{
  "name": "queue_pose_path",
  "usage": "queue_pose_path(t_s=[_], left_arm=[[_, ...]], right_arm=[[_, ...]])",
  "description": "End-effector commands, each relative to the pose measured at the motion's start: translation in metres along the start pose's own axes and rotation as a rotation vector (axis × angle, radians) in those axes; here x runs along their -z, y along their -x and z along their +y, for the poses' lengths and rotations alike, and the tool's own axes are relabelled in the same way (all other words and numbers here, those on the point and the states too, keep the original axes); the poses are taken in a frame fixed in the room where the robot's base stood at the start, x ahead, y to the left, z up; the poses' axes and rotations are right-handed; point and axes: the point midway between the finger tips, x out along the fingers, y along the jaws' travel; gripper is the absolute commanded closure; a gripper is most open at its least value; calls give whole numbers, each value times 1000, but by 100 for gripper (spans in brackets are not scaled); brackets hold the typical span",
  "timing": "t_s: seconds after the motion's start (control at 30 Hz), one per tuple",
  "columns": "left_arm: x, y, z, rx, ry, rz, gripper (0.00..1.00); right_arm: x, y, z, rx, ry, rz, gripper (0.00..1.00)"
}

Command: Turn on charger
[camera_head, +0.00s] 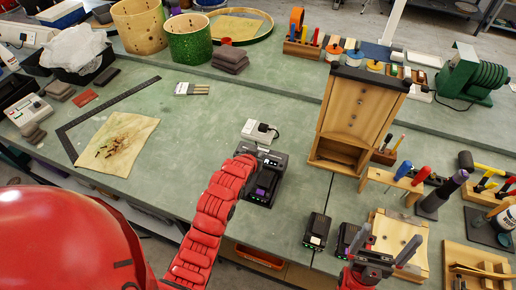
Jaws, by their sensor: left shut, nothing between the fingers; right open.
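A black charger (262,192) with a purple-lit part and small green lights sits on the green bench near the middle. My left arm reaches over it from the lower left. My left gripper (262,156) is shut and empty at the charger's far end; its dark fingers blend with the charger, so I cannot tell whether they touch. A white power socket block (259,131) with a black plug lies just behind the charger. My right gripper (384,250) is open and empty at the lower right, its fingers spread over the bench's front area.
A black battery pack (317,231) stands right of the charger; another (346,238) is beside my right gripper. A wooden cabinet (356,115) stands behind them. Wooden tool holders (396,183) crowd the right. The bench left of the charger is clear up to a stained cloth (118,150).

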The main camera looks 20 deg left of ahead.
Motion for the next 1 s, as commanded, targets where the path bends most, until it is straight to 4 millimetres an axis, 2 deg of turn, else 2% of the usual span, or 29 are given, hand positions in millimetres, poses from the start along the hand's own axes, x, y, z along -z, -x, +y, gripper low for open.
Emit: queue_pose_path(t_s=[0.4, 0.6, 1.0], left_arm=[[-3, -3, 0, 0, 0, 1, 100], [-6, -10, 0, 1, 1, -56, 100], [-4, -10, 0, 1, 0, -68, 100]], right_arm=[[0, -2, 0, 0, 0, 0, 0], [-2, 9, 0, 0, 0, 0, 0], [-2, 9, 0, 0, 0, 0, 0]])
